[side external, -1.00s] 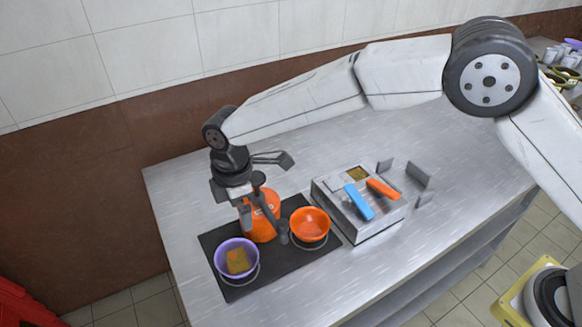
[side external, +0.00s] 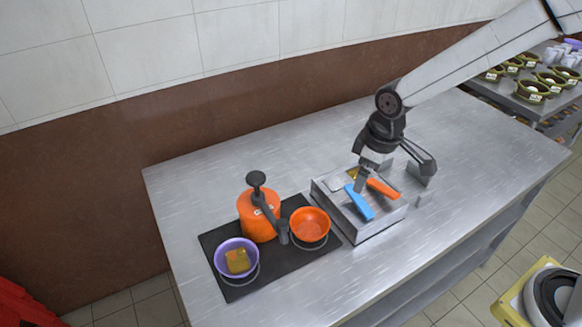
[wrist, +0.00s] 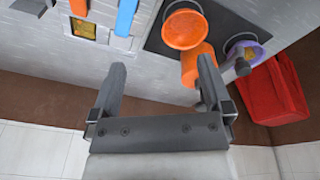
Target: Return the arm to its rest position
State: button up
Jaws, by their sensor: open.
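My gripper (side external: 392,178) is open and empty in the side view, above the back right part of a metal box-like unit (side external: 372,227) with a blue handle (side external: 359,203) and an orange handle (side external: 383,189). It hides part of the unit's top and the grey brackets behind. In the wrist view my gripper (wrist: 159,85) shows two spread fingers with nothing between them. My arm reaches in from the upper right.
A black mat (side external: 240,290) at the left bears an orange pump bottle (side external: 258,222), an orange bowl (side external: 310,224) and a purple bowl (side external: 224,264) with brownish food. The counter's back left is clear. Pots (side external: 532,92) stand on a shelf at the far right.

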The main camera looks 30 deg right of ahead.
jog(key=s+d+f+m, duration=0.1)
jog(key=s+d+m, duration=0.5)
jog(key=s+d, duration=0.2)
jog(key=shift+s+d+t, duration=0.2)
jog(key=shift+s+t, duration=0.2)
jog(key=shift+s, duration=0.85)
